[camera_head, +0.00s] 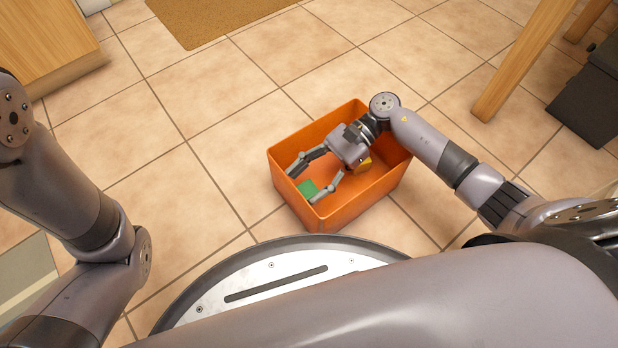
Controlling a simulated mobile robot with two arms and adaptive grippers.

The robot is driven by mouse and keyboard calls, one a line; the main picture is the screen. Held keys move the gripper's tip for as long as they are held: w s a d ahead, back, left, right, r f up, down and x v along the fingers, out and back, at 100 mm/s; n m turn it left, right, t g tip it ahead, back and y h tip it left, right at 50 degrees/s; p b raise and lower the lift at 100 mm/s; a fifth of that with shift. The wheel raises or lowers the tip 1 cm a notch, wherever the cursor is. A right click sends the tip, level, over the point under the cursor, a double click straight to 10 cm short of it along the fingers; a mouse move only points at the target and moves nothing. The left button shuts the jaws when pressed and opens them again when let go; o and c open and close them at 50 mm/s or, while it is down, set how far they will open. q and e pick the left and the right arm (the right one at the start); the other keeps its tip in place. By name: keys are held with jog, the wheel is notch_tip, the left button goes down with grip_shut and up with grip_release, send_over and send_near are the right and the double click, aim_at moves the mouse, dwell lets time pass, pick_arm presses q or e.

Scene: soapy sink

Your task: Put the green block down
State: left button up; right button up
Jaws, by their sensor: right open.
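The green block (308,188) lies inside the orange bin (350,213), near the bin's left end. My right gripper (302,182) reaches down into the bin from the right. Its two fingers are spread open, one on each side of the block as seen from above. I cannot tell whether either finger touches the block. Part of the block may be hidden by the near finger. My left arm shows at the left edge, but its gripper is out of view.
The orange bin stands on the tiled floor just in front of my base. A brown mat (215,20) lies at the back. A wooden cabinet (50,45) is at the far left. A wooden leg (520,65) and a dark box (590,100) are at the right. Floor left of the bin is clear.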

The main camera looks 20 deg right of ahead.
jog(key=shift+r, duration=0.2)
jog(key=p+v, duration=0.5)
jog(key=v, duration=0.7)
jog(key=shift+r, duration=0.45)
